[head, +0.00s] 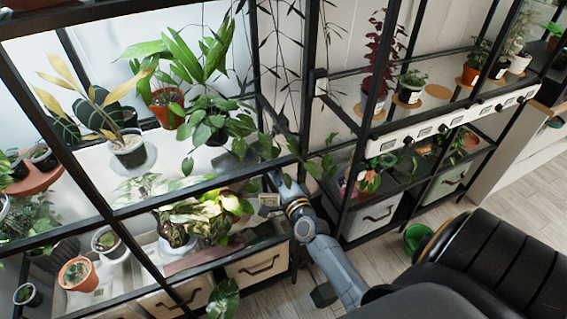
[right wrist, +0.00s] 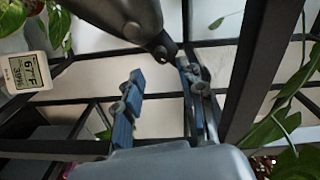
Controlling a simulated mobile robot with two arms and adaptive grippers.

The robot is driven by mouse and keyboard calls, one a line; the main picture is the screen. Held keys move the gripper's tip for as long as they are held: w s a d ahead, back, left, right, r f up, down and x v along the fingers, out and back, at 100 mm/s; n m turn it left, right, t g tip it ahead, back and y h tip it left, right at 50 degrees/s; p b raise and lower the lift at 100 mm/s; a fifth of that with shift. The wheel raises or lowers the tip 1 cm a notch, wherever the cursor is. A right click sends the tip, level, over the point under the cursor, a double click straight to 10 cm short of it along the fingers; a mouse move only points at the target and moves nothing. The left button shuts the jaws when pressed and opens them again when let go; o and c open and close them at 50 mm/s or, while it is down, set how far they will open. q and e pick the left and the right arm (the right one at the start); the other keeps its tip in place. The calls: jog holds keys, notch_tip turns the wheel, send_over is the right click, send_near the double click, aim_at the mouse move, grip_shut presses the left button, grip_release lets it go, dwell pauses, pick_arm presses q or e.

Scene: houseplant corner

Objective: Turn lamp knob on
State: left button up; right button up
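A white control strip (head: 376,148) with several small displays and dark knobs runs along the shelf edge at the right of the head view. My right arm reaches into the lower shelf left of it. My right gripper (head: 274,180) is partly hidden there among leaves and frame bars. In the right wrist view its two blue fingers (right wrist: 161,104) stand apart with nothing between their tips. A dark tapered cylinder (right wrist: 127,15) with a small round end hangs ahead of them; I cannot tell if it is the lamp. My left gripper is not in view.
A small white meter with a display (right wrist: 26,71) is left of the fingers. Black shelf bars (right wrist: 252,65) and leaves (right wrist: 270,125) crowd the right side. Potted plants fill the glass shelves. A green pot (head: 417,238) stands on the floor.

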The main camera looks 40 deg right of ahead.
jog(key=v, duration=0.7)
jog(key=shift+s, duration=0.25)
jog(key=s+a+f+n+g+y, duration=0.1)
jog(key=s+a+f+n+g, duration=0.25)
jog(key=f, duration=0.75)
jog(key=s+a+f+n+g+y, duration=0.25)
jog(key=s+f+n, duration=0.2)
jog(key=f, duration=0.55)
jog(key=s+a+f+n+g+y, duration=0.1)
jog(key=s+a+f+n+g, duration=0.25)
jog(key=f, duration=0.75)
jog(key=s+a+f+n+g, duration=0.1)
jog(key=s+f+n+g, duration=0.2)
jog(key=s, duration=1.1)
jog(key=s+a+f+n+g, duration=0.1)
jog(key=s+f+n+g, duration=0.2)
jog(key=s+f+n, duration=0.3)
jog(key=s+f, duration=0.5)
jog(key=s, duration=0.3)
jog(key=shift+s+f+n+g, duration=0.2)
jog(key=shift+f+n+g, duration=0.1)
jog(key=shift+n+g, duration=0.05)
